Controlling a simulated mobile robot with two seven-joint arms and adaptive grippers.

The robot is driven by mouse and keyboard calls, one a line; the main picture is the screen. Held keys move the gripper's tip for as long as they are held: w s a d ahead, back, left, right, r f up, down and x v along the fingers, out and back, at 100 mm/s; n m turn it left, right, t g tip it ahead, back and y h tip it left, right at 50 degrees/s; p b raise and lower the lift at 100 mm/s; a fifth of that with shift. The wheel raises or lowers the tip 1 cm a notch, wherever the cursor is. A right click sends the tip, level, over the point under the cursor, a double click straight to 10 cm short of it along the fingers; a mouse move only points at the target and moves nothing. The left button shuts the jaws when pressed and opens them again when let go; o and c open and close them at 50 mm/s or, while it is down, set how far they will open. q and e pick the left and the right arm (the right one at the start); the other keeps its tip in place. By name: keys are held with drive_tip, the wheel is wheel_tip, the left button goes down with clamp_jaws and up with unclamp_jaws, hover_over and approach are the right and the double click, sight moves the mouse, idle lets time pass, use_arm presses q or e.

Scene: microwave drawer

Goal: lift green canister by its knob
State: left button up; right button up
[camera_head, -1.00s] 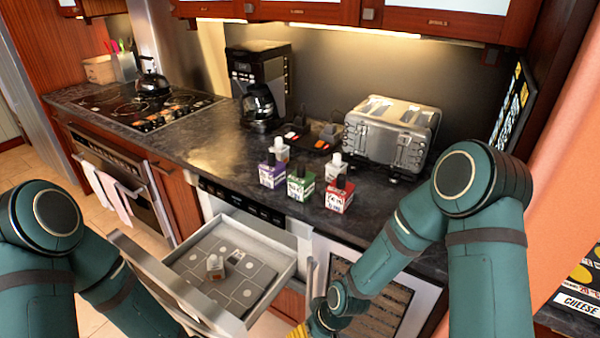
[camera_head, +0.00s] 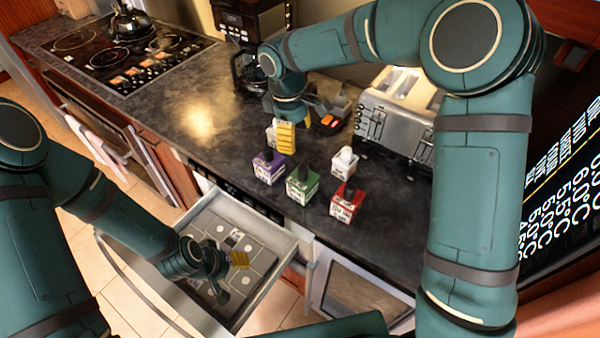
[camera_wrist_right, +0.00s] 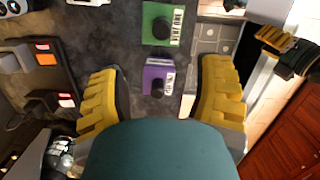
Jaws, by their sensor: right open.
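The green canister (camera_head: 302,187), a small box with a dark knob on top, stands upright on the dark counter among several similar canisters. It also shows at the top of the right wrist view (camera_wrist_right: 160,26). My right gripper (camera_head: 308,128) is open and empty above the counter, behind the purple canister (camera_head: 268,168) and apart from the green one. In the right wrist view, the purple canister (camera_wrist_right: 160,76) appears between the spread yellow fingers, with the green one beyond it. My left gripper (camera_head: 228,276) is over the open drawer, its fingers apart and nothing visible between them.
A white canister (camera_head: 345,162) and a red canister (camera_head: 346,204) stand right of the green one. A toaster (camera_head: 396,110) stands behind. The open drawer (camera_head: 283,250) is below the counter front.

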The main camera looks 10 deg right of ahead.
sight(303, 168)
drive_tip(key=f, duration=0.4)
drive_tip(key=s+f, duration=0.1)
drive_tip(key=f, duration=0.1)
drive_tip(key=shift+d, duration=0.35)
drive_tip(key=shift+d+f, duration=0.1)
drive_tip(key=shift+f, duration=0.55)
drive_tip(key=shift+s+d+f, duration=0.1)
drive_tip(key=shift+d+f, duration=0.05)
drive_tip(key=shift+f, duration=0.7)
drive_tip(key=shift+s+d+f, duration=0.15)
drive_tip(key=shift+f, duration=0.7)
drive_tip(key=shift+s+d+f, duration=0.1)
drive_tip(key=shift+d+f, duration=0.05)
drive_tip(key=shift+f, duration=0.7)
clamp_jaws()
